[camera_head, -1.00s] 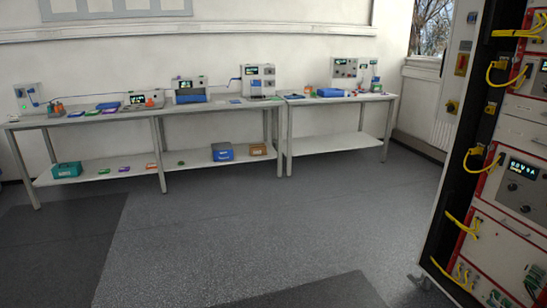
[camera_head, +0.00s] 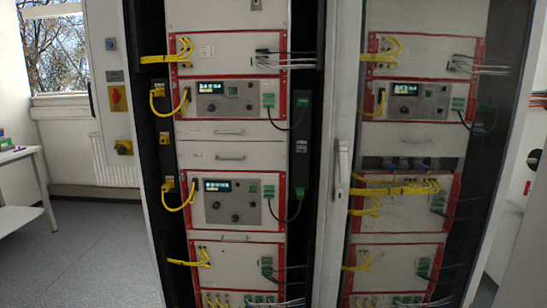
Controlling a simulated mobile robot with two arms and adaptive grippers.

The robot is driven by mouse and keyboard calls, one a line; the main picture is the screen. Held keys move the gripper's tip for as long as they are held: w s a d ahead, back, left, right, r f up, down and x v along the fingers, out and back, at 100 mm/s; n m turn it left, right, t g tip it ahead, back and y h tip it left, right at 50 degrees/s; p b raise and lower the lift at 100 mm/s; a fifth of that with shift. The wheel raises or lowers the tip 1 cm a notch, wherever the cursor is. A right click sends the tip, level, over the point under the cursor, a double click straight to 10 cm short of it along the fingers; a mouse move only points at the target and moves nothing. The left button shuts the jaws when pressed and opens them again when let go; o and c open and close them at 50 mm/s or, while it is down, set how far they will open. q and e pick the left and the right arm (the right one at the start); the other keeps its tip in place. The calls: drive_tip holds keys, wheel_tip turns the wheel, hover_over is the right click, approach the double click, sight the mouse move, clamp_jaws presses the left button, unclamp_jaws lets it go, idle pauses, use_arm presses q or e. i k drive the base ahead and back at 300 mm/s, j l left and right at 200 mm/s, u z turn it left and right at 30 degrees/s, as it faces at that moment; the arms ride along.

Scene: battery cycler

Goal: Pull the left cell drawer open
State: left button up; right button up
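The left rack column has two pale drawer fronts between its red-framed display units, an upper drawer front (camera_head: 205,132) and a lower drawer front (camera_head: 205,157). Each has a dark horizontal handle, and both look flush with the rack. I cannot tell from their faces which one is the cell drawer. In the right column, a plain pale panel (camera_head: 405,136) sits at a similar height, with a dark gap holding small bluish parts below it. Neither of my grippers is in view.
Yellow cables (camera_head: 174,200) loop from the left column's side, and black cables hang at its right. A pale door edge with a long handle (camera_head: 342,165) stands between the columns. Open floor (camera_head: 85,250) lies at left, beside a white table (camera_head: 20,160).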

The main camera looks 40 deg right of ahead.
sight(244, 155)
drive_tip(key=i+l+z, duration=0.2)
drive_tip(key=z, duration=0.3)
drive_tip(key=i+l+z, duration=0.1)
drive_tip(key=i+z, duration=0.2)
drive_tip(key=z, duration=0.15)
drive_tip(key=i+z, duration=0.25)
drive_tip(key=z, duration=0.25)
drive_tip(key=i+z, duration=0.3)
drive_tip(key=z, duration=0.15)
drive_tip(key=i+z, duration=0.1)
drive_tip(key=i, duration=0.25)
